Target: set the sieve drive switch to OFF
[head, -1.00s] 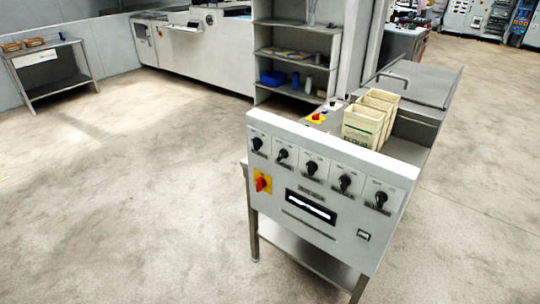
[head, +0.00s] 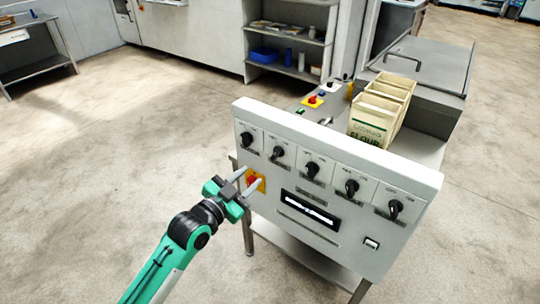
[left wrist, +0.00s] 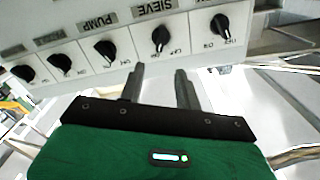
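The white control panel shows a row of several black rotary switches. The sieve switch (left wrist: 160,37) carries a SIEVE label in the left wrist view, between the PUMP switch (left wrist: 105,50) and an end switch (left wrist: 220,27). In the head view I take it to be the second knob from the left (head: 277,153). Which position its pointer marks is too small to tell surely. My left gripper (head: 253,176) is open and empty, its fingertips in front of the panel's lower left, below the knobs. Its fingers also show apart in the left wrist view (left wrist: 159,73). My right gripper is out of view.
A red switch on a yellow plate (head: 255,181) is partly hidden behind the left fingers. A display (head: 310,209) and a small rocker switch (head: 371,243) sit lower on the panel. Flour bags (head: 372,122) and a red emergency button (head: 313,100) are behind. Floor at left is free.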

